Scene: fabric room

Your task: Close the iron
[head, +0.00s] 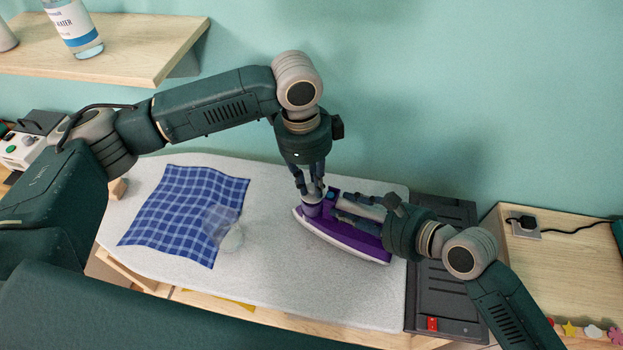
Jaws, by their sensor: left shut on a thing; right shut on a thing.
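The purple iron (345,238) lies on the pale grey ironing board (270,285), its nose toward the left. My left gripper (313,192) points down at the iron's nose and is shut on a small part there; the fingers hide most of that part, so I cannot tell whether it stands open. My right gripper (340,206) comes in from the right and is shut on the iron along its handle, which is largely hidden by the fingers and wrist.
A blue checked cloth (185,210) lies flat on the board's left, with a clear cup (223,228) at its right edge. A dark panel with a red switch (432,324) is at the board's right end. A shelf (120,45) holds a water bottle (75,28).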

